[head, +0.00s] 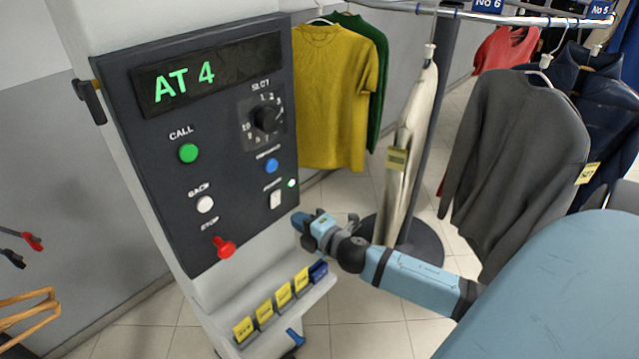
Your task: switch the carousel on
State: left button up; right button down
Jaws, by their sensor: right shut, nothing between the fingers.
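The carousel's dark control panel (215,140) is on a white column at the left. Its display (207,75) reads "AT 4" in green. A small white rocker switch (276,199) is at the panel's lower right; its label is too blurred to read. A small green lamp (291,183) beside it looks lit. My right gripper (300,219) is shut and empty, just to the right of and below the rocker switch, near the panel's edge. I cannot tell whether it touches the panel. My left gripper is out of view.
The panel also has a green CALL button (188,153), a white BACK button (205,204), a red STOP knob (224,247), a blue button (271,166) and a SLOT dial (267,118). A ledge holds yellow tags (283,296). Garments hang from a rail (450,12) behind.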

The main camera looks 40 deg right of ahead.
jog(key=s+b, duration=0.1)
jog(key=s, duration=0.6)
jog(key=shift+s+d+r, duration=0.15)
jog(key=shift+d+r, duration=0.15)
jog(key=shift+r, duration=0.05)
